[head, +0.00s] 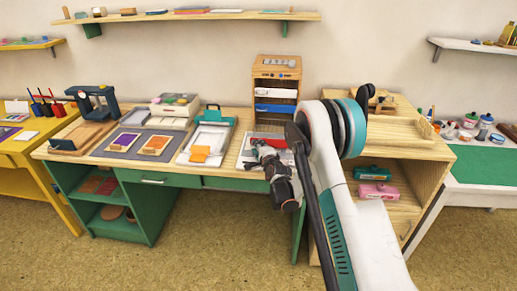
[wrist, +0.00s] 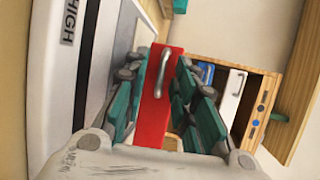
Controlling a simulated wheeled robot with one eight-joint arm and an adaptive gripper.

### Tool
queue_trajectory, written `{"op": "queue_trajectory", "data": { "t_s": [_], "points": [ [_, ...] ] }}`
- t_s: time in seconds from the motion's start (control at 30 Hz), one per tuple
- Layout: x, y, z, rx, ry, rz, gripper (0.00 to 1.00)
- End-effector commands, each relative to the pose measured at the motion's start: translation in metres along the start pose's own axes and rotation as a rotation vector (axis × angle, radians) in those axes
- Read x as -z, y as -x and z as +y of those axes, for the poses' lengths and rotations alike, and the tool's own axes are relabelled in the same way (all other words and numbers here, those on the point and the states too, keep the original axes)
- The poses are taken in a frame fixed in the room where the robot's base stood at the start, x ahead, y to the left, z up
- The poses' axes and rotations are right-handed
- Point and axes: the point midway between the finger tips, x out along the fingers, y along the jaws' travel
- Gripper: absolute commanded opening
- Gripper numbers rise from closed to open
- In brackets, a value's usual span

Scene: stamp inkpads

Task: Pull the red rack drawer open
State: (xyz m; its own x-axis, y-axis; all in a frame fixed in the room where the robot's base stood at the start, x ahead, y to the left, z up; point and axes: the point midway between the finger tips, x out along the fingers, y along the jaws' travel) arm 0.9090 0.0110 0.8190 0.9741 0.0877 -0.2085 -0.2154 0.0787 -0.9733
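The wooden rack (head: 276,67) stands at the back of the desk, with a white drawer (head: 275,92) above a blue drawer (head: 275,108). The red drawer (head: 272,142) is low in the rack, partly hidden by my gripper (head: 260,147). In the wrist view the red drawer front (wrist: 153,115) looks nearer than the white drawer (wrist: 232,98), and its metal handle (wrist: 163,72) lies between my fingers. My gripper (wrist: 165,70) is open there, with visible gaps beside the handle. Contact at the fingertips cannot be made out.
Trays with stamps (head: 155,145) sit farther left. A wooden side cabinet (head: 425,150) stands right, behind my arm. A wall shelf (head: 190,17) hangs above the desk.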

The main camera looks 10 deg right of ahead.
Motion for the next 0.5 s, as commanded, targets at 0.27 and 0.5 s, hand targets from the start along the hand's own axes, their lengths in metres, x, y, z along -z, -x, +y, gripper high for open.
{"op": "queue_trajectory", "data": {
  "t_s": [0.27,0.5],
  "points": [
    [0.000,0.033,0.000,0.000,0.001,0.001,0.25],
    [0.001,0.083,0.000,0.000,-0.001,0.001,0.25]
  ]
}}
